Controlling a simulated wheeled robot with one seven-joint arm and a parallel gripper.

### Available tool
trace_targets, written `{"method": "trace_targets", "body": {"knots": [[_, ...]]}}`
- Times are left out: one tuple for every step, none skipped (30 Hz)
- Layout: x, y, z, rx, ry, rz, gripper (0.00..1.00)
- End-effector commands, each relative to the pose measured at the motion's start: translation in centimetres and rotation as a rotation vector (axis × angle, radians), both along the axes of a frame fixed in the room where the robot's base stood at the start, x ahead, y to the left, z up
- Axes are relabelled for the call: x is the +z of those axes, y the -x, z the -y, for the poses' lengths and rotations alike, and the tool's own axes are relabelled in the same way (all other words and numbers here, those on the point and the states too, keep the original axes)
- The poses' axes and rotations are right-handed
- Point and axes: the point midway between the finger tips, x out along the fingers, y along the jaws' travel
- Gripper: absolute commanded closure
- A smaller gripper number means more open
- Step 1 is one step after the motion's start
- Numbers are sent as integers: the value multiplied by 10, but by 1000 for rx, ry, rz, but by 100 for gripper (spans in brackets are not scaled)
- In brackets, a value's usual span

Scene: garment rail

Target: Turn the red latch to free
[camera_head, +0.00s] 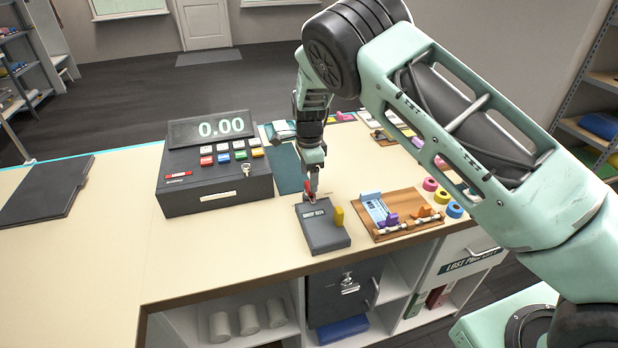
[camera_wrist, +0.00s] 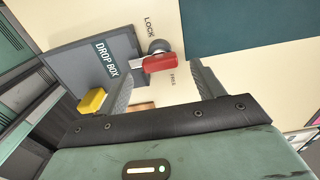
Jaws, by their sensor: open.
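The red latch (camera_wrist: 162,62) sits beside a round grey knob (camera_wrist: 157,46) at the end of the grey drop box (camera_wrist: 82,72). The word LOCK is printed above the knob, and a second, partly readable word lies below the red handle. I cannot tell which word the latch points to. My gripper (camera_wrist: 161,72) is open, with one finger on each side of the red handle; contact is not clear. In the head view my gripper (camera_head: 313,188) is low over the far end of the drop box (camera_head: 322,232), partly hiding the latch (camera_head: 308,187).
A yellow block (camera_wrist: 92,101) sits on the drop box. A cash register (camera_head: 215,175) stands to the left. A wooden tray (camera_head: 408,232) with cards and clips lies to the right, with tape rolls (camera_head: 454,209) beyond it. The counter (camera_head: 220,240) is clear at the front left.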

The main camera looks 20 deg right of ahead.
Motion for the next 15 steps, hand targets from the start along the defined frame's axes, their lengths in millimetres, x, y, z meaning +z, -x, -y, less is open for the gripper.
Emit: {"method": "trace_targets", "body": {"knots": [[-6, 0, 1, 0, 1, -3, 33], [-10, 0, 1, 0, 1, -3, 33], [-15, 0, 0, -1, 1, -1, 33], [-18, 0, 0, -1, 0, -1, 33], [-21, 0, 0, -1, 0, -2, 33], [-24, 0, 0, -1, 0, -2, 33], [-26, 0, 0, 0, 0, -2, 33], [-27, 0, 0, 0, 0, -1, 33], [-29, 0, 0, 0, 0, 0, 33], [-30, 0, 0, 0, 0, 0, 33], [-31, 0, 0, 0, 0, 0, 33], [-31, 0, 0, 0, 0, 0, 33], [-31, 0, 0, 0, -1, 0, 33], [-31, 0, 0, 0, -1, 0, 33], [-31, 0, 0, 0, -1, 0, 33]]}}
